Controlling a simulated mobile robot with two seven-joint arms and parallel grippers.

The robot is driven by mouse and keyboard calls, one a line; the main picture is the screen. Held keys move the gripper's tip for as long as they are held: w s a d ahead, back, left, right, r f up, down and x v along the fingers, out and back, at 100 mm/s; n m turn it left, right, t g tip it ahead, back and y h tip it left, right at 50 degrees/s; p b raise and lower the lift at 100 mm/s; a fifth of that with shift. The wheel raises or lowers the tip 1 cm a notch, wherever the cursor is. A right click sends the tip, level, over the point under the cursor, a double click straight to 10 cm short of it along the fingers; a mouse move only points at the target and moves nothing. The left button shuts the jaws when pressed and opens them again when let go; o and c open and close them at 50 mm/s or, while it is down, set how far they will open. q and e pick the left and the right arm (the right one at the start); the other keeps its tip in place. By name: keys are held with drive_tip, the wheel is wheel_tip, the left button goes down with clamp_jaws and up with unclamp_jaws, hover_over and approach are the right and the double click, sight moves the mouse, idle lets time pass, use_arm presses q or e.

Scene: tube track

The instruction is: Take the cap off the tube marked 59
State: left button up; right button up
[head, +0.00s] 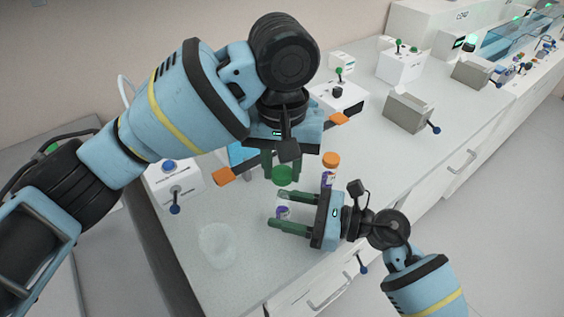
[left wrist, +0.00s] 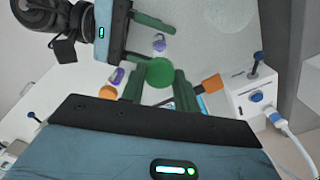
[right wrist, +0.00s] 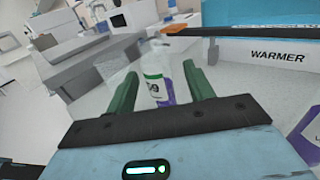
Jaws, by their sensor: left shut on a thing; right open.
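My left gripper (head: 282,170) is shut on a green cap (head: 283,176), which also shows between its fingers in the left wrist view (left wrist: 160,72). A clear tube with a purple label (head: 283,211) is below the cap and appears apart from it. In the right wrist view this tube (right wrist: 158,88) has a white, green and purple label; a 9 is readable and the digit before it is partly unclear. No cap shows on it. My right gripper (head: 281,213) is open, its green fingers on either side of the tube.
An orange-capped tube (head: 330,168) with a purple label stands close to my right gripper. A clear beaker (head: 218,243) stands at the front left. A white box with a blue button (head: 174,182) and a grey box (head: 408,112) are on the bench.

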sight(283, 173)
use_arm(q)
wheel_tip(283, 173, down, 3)
drive_tip(key=shift+f+b, duration=0.1)
drive_tip(key=shift+b, duration=0.75)
use_arm(e)
drive_tip(key=v, duration=1)
drive_tip(key=shift+f, duration=0.1)
drive_tip(key=shift+s+d, duration=0.1)
drive_tip(key=shift+d, duration=0.35)
